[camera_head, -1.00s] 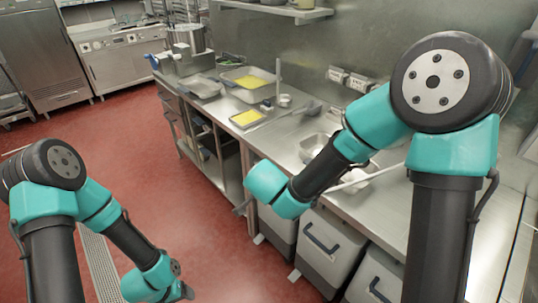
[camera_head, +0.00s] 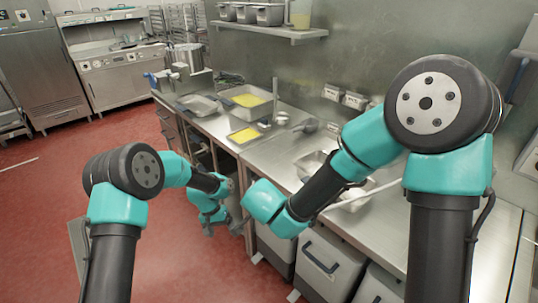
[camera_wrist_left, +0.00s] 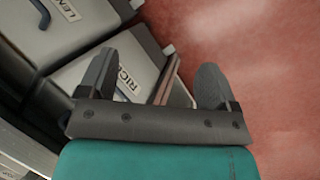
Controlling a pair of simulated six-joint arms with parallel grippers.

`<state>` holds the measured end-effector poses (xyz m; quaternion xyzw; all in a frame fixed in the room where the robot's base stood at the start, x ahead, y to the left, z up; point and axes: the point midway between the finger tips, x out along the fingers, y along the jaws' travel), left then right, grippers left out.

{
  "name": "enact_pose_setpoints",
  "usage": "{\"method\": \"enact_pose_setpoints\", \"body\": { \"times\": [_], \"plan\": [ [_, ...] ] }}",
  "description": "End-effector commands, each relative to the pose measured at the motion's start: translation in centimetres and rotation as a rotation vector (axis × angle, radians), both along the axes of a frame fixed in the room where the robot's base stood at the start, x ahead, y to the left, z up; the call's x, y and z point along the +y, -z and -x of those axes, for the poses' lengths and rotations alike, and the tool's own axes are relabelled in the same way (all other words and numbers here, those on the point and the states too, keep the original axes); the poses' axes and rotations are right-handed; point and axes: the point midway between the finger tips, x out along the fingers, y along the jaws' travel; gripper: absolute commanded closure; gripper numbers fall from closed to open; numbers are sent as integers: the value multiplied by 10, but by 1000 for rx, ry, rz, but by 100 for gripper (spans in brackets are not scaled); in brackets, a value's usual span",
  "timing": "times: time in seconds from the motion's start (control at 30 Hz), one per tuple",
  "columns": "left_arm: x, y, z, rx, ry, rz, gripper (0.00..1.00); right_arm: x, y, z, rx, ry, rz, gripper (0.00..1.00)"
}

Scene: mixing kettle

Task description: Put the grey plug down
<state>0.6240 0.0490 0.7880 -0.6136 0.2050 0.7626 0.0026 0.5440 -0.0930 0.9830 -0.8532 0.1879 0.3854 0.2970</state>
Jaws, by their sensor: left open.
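I cannot make out the grey plug in either view. My left gripper (camera_wrist_left: 153,78) is open in the left wrist view, its two dark fingers wide apart with nothing between them. Beyond the fingers are the grey bins and the red floor. In the head view my left gripper (camera_head: 210,229) points down over the floor in front of the counter, small and partly obscured. My right gripper (camera_head: 239,226) is a small dark shape beside it, mostly hidden behind its own wrist, so its jaws cannot be read.
A steel counter (camera_head: 222,122) carries trays with yellow contents (camera_head: 245,135) and a metal bowl. Grey bins (camera_head: 325,265) stand below its front edge; one bin (camera_wrist_left: 118,82) is labelled RICE. Sockets (camera_head: 343,97) are on the wall. The red floor (camera_head: 40,220) at left is open.

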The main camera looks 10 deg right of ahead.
Motion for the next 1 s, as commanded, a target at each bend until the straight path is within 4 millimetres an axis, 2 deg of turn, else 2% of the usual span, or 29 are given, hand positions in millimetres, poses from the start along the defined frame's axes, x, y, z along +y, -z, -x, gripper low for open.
{"method": "enact_pose_setpoints", "body": {
  "times": [0.03, 0.2, 0.47, 0.63, 0.8, 0.9, 1.0],
  "plan": [
    [-13, -13, -10, 2, 25, -6, 16, 0, 0, 0, 0, 0, 0, 78],
    [-50, -58, -33, 28, 101, -32, 16, 0, 0, 0, 0, 0, 0, 78],
    [-104, -137, -50, 68, 214, -83, 16, 0, 0, 0, 0, 0, 0, 78],
    [-137, -194, -49, 92, 283, -120, 16, 0, 0, 0, 0, 0, 0, 78],
    [-165, -250, -39, 116, 348, -159, 16, 0, 0, 0, 0, 0, 0, 78],
    [-176, -277, -31, 128, 378, -180, 16, 0, 0, 0, 0, 0, 0, 78],
    [-182, -293, -24, 136, 398, -195, 16, 0, 0, 0, 0, 0, 0, 78]
  ]
}}
